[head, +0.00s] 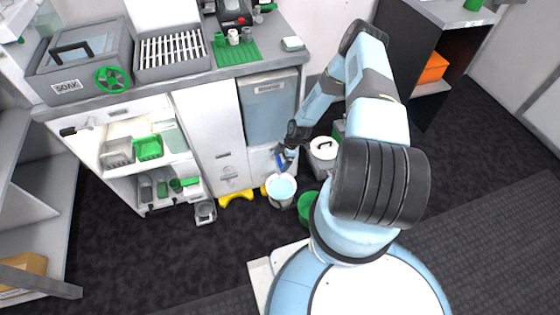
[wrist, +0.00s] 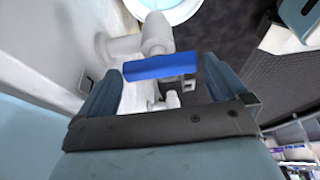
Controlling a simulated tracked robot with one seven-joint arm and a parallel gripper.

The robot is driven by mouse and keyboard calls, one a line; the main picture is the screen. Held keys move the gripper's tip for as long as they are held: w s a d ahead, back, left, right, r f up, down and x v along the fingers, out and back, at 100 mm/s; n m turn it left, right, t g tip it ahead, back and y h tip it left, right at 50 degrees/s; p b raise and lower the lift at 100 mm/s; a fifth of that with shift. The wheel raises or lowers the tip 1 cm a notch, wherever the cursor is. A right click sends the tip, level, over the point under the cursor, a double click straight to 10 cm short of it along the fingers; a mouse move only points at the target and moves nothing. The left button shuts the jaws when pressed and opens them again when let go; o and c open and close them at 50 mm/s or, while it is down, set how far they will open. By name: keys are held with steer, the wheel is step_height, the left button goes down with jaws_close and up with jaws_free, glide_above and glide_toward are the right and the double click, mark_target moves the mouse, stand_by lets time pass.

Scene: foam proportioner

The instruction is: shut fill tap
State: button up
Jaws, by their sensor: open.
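The fill tap has a white pipe body (wrist: 135,42) that comes out of a white panel, with a bright blue lever handle (wrist: 162,67) lying crosswise in the wrist view. My gripper (wrist: 160,82) is open, with one blue-grey finger on each side of the lever. The lever's right end is very close to the right finger; I cannot tell whether they touch. In the head view my gripper (head: 284,158) is low at the cabinet front, just above a white bucket (head: 282,188) with pale blue content. The tap is too small there to judge.
A lidded white bucket (head: 323,150) and a green bucket (head: 307,207) stand right of the tap. A yellow object (head: 236,196) lies on the floor to the left. Above is a counter with a sink basin and green handwheel (head: 113,79).

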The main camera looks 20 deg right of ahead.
steer(key=shift+a+f, duration=0.1)
steer(key=shift+f, duration=0.15)
steer(key=shift+c, duration=0.5)
steer(key=c, duration=0.6)
steer(key=shift+a, duration=0.15)
steer(key=shift+c, duration=0.3)
